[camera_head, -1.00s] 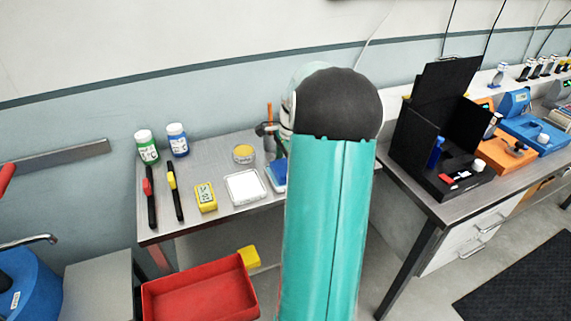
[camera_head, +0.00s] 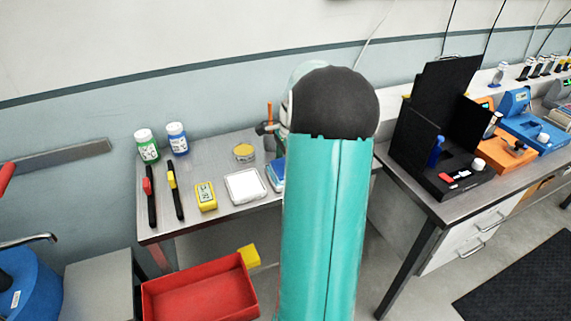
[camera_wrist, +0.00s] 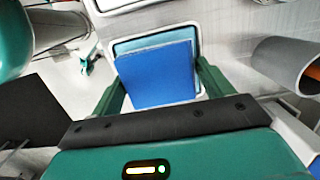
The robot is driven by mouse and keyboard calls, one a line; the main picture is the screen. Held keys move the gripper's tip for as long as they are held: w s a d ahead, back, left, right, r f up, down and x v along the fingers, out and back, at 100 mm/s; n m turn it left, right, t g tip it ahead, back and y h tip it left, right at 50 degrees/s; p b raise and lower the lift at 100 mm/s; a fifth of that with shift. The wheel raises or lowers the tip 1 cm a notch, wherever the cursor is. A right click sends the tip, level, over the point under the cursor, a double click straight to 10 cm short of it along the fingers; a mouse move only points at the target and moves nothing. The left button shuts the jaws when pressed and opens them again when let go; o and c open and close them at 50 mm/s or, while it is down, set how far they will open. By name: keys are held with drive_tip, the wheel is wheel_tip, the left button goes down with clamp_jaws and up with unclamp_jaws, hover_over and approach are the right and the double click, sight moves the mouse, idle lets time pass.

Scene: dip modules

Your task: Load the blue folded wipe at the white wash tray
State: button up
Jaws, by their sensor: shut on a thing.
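The blue folded wipe (camera_wrist: 155,75) is a flat blue square between the two green fingers of my gripper (camera_wrist: 158,82) in the wrist view. My gripper is shut on it. Behind the wipe is a shallow white-rimmed tray (camera_wrist: 157,42) with a pale blue inside; whether the wipe touches it is unclear. In the head view, a square white tray (camera_head: 245,186) lies on the metal table, and a blue item in a pale rim (camera_head: 277,173) sits just right of it, partly behind my arm. My gripper is hidden there.
A yellow-lidded tin (camera_head: 243,152) stands behind the white tray. A grey cylinder (camera_wrist: 290,62) is right of my gripper. A red bin (camera_head: 200,293) is below.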

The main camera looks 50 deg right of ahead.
drive_tip(key=shift+r, duration=3.45)
drive_tip(key=shift+s+d, duration=0.1)
